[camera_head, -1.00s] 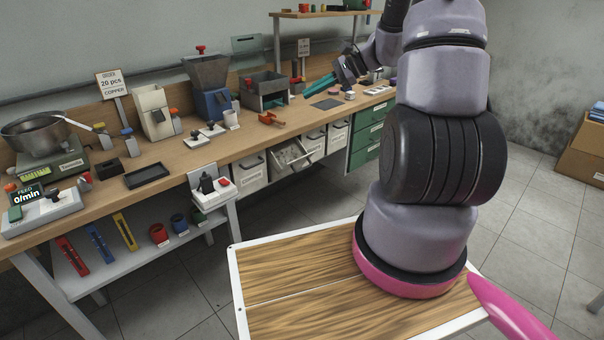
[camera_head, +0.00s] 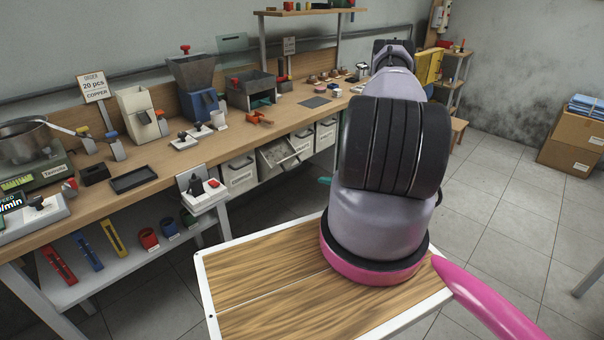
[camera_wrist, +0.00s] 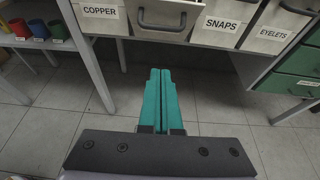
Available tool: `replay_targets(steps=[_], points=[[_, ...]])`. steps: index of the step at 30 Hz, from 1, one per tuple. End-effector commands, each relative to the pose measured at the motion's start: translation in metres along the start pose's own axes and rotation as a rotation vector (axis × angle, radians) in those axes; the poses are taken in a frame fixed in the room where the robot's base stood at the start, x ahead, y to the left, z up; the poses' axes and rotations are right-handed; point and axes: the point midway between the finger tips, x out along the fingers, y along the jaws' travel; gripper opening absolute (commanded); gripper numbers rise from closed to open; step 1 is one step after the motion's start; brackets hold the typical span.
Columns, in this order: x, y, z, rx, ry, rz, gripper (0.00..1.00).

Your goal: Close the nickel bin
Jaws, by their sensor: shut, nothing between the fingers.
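A pale bin (camera_head: 272,160) under the workbench is pulled out and tilted open, with contents visible in the head view. In the wrist view its front with a dark handle (camera_wrist: 160,22) is between the COPPER and SNAPS bins; its label is not visible, so I cannot read that it is nickel. My gripper (camera_wrist: 160,72) has its teal fingers pressed together and empty, pointing toward the space below and in front of this bin. They look apart from it. In the head view my arm hides most of the gripper; only a teal bit (camera_head: 325,181) shows.
The COPPER bin (camera_wrist: 101,14), SNAPS bin (camera_wrist: 222,24) and EYELETS bin (camera_wrist: 275,35) flank it, with green drawers (camera_wrist: 300,62) at right. A bench leg (camera_wrist: 92,62) stands at left. Floor below the bins is clear. The bench top (camera_head: 160,165) holds many items.

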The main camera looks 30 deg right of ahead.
Motion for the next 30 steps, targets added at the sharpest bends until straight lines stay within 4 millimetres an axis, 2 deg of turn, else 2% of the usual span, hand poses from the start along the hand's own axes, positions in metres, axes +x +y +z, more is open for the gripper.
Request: replay_targets(steps=[5,17,21,30], points=[[0.021,0.001,0.0,-0.002,-0.002,0.002,0.0],[0.103,0.002,0.002,-0.003,-0.002,0.004,0.0],[0.117,0.001,0.019,-0.003,-0.002,0.003,0.0],[0.127,0.001,0.03,-0.001,-0.001,0.002,0.0]])
